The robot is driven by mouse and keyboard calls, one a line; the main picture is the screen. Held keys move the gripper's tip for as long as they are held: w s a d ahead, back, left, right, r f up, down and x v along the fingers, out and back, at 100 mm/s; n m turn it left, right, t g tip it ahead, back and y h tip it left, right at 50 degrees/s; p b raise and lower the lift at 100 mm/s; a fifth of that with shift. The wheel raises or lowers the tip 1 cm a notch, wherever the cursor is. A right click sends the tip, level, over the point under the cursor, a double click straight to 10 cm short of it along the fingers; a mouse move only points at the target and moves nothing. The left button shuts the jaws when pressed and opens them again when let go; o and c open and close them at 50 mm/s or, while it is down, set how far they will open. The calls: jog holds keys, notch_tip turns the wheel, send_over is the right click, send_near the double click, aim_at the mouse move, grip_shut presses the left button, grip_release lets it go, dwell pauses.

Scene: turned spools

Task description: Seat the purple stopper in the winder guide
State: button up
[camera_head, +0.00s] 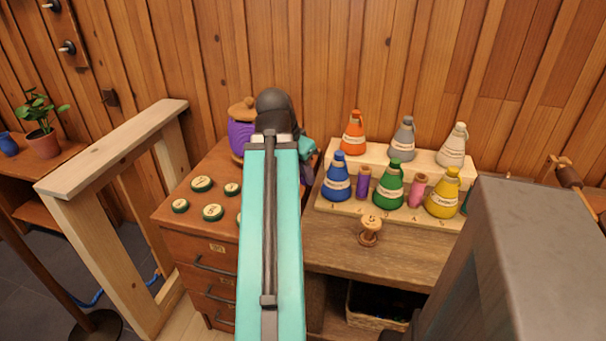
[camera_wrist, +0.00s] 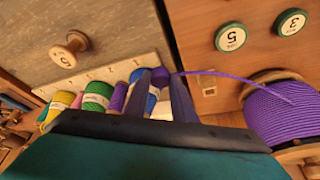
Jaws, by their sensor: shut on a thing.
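My gripper (camera_wrist: 160,82) shows in the wrist view, its two dark fingers shut on a small rounded purple stopper (camera_wrist: 161,75). A purple cord (camera_wrist: 235,77) runs from beside the stopper to a large cord-wound purple spool (camera_wrist: 285,112) at the right. In the head view the purple spool (camera_head: 240,137), with a wooden top, stands at the back of the drawer cabinet, left of my wrist. A wooden piece with a handle (camera_head: 569,174) at the far right may belong to the winder; I cannot make out a guide.
A pale stepped rack (camera_head: 327,205) holds several labelled thread cones and small spools. A wooden spool (camera_head: 370,231) stands on the bench before it. Several green-rimmed discs (camera_head: 201,184) lie on the drawer cabinet (camera_head: 184,237). A grey block (camera_head: 525,265) fills the lower right foreground.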

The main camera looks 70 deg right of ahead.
jog(key=w+a+n+t+p, duration=0.1)
jog(key=w+a+n, duration=0.4)
jog(key=w, duration=0.6)
jog(key=w+a+n+t, duration=0.25)
jog(key=w+a, duration=0.45)
jog(key=w, duration=0.4)
jog(key=w+a+n+t+p, duration=0.1)
jog(key=w+a+n, duration=0.4)
jog(key=w, duration=0.6)
jog(key=w+a+n+y, duration=0.1)
jog(key=w+a+n, duration=0.2)
jog(key=a, duration=0.9)
jog(key=w+a+r+n+t+y+p, duration=0.1)
jog(key=w+a+n, duration=0.3)
jog(key=w+a, duration=0.3)
jog(key=w+a+n+t+y, duration=0.1)
jog(key=w+a, duration=0.5)
jog(key=a, duration=1.1)
jog(key=shift+a+r+n+y+p, duration=0.15)
jog(key=shift+a+n+y+p, duration=0.25)
jog(key=shift+n, duration=0.85)
jog(key=shift+s, duration=0.1)
